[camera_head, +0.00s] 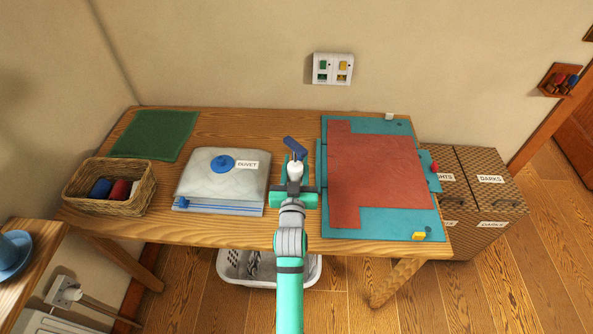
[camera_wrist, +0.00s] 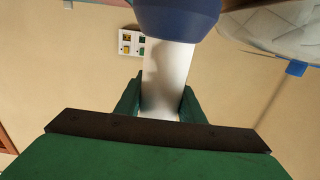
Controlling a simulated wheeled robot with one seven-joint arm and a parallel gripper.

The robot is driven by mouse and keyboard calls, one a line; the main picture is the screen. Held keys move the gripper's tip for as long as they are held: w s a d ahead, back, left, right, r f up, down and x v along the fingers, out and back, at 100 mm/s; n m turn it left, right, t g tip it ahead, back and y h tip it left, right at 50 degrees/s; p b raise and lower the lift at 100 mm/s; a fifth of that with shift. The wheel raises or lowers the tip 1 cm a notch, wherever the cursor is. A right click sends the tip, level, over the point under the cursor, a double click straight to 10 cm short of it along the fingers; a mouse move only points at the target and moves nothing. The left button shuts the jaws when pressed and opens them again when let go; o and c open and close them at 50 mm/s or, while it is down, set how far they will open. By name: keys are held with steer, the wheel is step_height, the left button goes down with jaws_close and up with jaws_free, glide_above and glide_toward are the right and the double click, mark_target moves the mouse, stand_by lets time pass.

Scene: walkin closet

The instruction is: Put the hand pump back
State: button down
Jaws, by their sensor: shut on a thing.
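The hand pump (camera_head: 295,168) has a white body and a blue part at its end. My gripper (camera_head: 294,190) is shut around its white body, in the gap between the duvet bag and the teal board. In the wrist view the pump's white barrel (camera_wrist: 167,75) lies between my green fingers (camera_wrist: 160,103), with the dark blue part (camera_wrist: 178,15) at the top edge. The pump appears held above the table; the exact height is hard to tell. A dark green mat (camera_head: 154,135) lies bare at the table's back left.
The clear duvet bag (camera_head: 225,190) with a blue valve cap lies left of my gripper. A wicker basket (camera_head: 110,187) holds rolled items at the far left. A teal board (camera_head: 395,230) with red cloth (camera_head: 372,165) covers the right. Bare wood (camera_head: 250,125) shows behind the bag.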

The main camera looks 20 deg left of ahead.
steer(key=shift+w+f, duration=0.2)
steer(key=shift+f, duration=1.6)
steer(key=shift+f, duration=0.25)
